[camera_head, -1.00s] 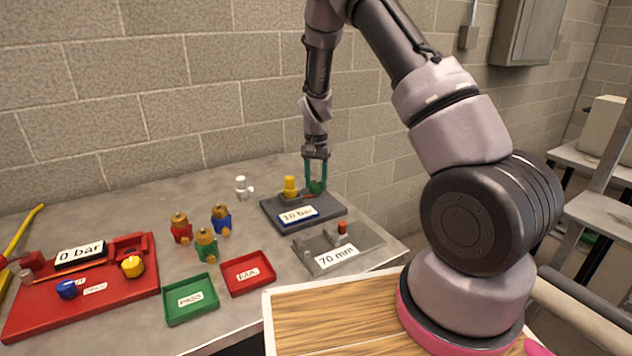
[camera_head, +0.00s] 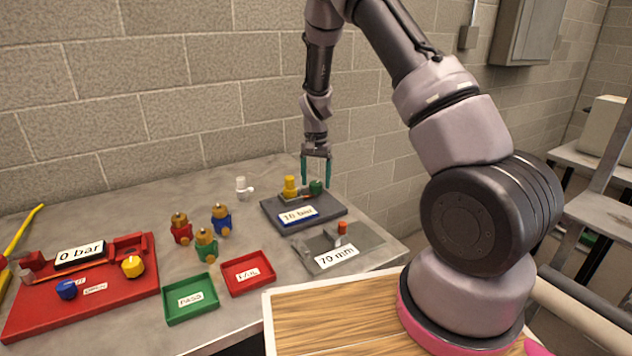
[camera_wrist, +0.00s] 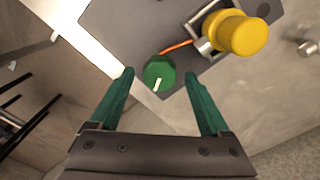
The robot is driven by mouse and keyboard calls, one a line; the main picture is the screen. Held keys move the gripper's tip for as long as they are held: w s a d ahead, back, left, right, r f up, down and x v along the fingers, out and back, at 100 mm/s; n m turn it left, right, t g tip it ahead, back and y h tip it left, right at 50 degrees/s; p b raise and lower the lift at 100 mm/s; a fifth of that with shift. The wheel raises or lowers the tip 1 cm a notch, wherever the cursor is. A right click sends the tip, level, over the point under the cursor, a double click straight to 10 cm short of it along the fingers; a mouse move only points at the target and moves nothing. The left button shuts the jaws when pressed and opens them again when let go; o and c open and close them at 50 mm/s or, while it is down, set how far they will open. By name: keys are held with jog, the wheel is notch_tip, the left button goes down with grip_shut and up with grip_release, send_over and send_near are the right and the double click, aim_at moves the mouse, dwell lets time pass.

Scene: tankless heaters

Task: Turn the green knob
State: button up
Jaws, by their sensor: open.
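The green knob (camera_head: 315,187) stands on the dark grey panel (camera_head: 328,211), which carries a "10 bar" label. In the wrist view the knob (camera_wrist: 159,73) shows a white pointer mark aimed toward my gripper. My gripper (camera_head: 316,184) is open and empty, with teal fingers pointing down. In the wrist view my gripper (camera_wrist: 158,75) has one finger to each side of the knob's line, and the knob lies between and slightly beyond the tips. The fingers look apart from it; their exact height above it is hard to tell.
A yellow cylinder (camera_head: 290,186) stands beside the knob on the same panel. A grey "70 mm" fixture (camera_head: 364,245) is in front. Red (camera_head: 262,285) and green (camera_head: 190,317) trays, several coloured valves and a red "0 bar" panel (camera_head: 120,298) lie left. A wall is behind.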

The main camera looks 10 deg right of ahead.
notch_tip(320, 180, up, 10)
dwell(0.4)
jog(key=shift+r, duration=0.2)
notch_tip(320, 180, up, 10)
jog(key=t+y, duration=0.1)
send_over(316, 183)
jog(key=s+d, duration=0.2)
jog(key=s, duration=0.2)
jog(key=s+d+r+t+y, duration=0.1)
jog(key=s+d+r+t, duration=0.1)
jog(key=s+r, duration=0.6)
jog(key=s+d+r+t, duration=0.1)
jog(key=s+r, duration=0.3)
jog(key=s, duration=0.5)
jog(key=s+d+r+n+t, duration=0.1)
jog(key=s+r+t, duration=0.2)
jog(key=s, duration=0.6)
jog(key=shift+r+n, duration=0.3)
jog(key=shift+r, duration=0.45)
jog(key=shift+w, duration=0.15)
